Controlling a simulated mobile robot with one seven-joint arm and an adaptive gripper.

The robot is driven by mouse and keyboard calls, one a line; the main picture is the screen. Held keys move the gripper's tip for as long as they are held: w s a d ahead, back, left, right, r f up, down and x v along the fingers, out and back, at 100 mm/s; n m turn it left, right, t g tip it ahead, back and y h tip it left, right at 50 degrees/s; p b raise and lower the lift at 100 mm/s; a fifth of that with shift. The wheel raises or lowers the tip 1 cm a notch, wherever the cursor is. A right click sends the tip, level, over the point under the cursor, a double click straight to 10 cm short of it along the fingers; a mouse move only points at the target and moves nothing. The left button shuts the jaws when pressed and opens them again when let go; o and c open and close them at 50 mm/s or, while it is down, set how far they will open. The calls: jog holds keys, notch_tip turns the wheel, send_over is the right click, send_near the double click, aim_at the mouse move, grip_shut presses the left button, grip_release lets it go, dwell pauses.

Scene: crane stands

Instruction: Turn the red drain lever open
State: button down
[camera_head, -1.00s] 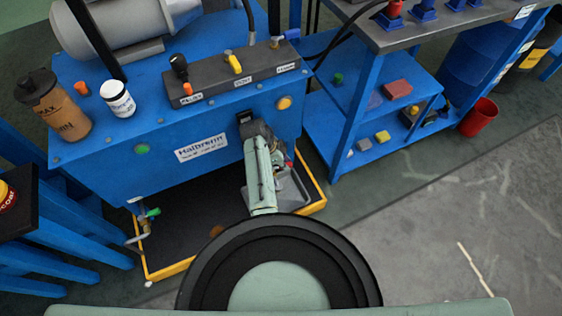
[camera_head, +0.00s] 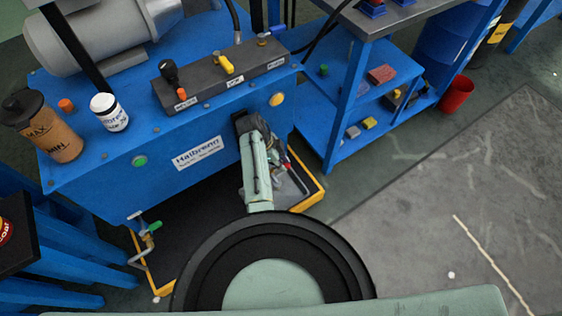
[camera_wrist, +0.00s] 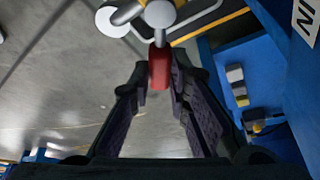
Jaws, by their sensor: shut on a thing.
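The red drain lever (camera_wrist: 159,66) shows in the wrist view between the fingertips of my gripper (camera_wrist: 158,80), which is shut on its end. The lever joins a grey metal valve body (camera_wrist: 160,14) at the top of that view. In the head view a small red part (camera_head: 286,162) shows just right of my arm, low beside the blue tank unit (camera_head: 215,135). My arm hides most of the gripper and valve there.
A yellow-rimmed tray (camera_head: 308,199) lies below the tank. A pipe with a green lever (camera_head: 154,227) is at lower left. A blue shelf stand (camera_head: 345,150) with small blocks and a red bucket (camera_head: 456,94) stand to the right.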

jog(key=shift+s+m, duration=0.25)
jog(key=shift+m, duration=0.25)
jog(key=c, duration=1.5)
grip_release()
jog(key=shift+w, duration=0.1)
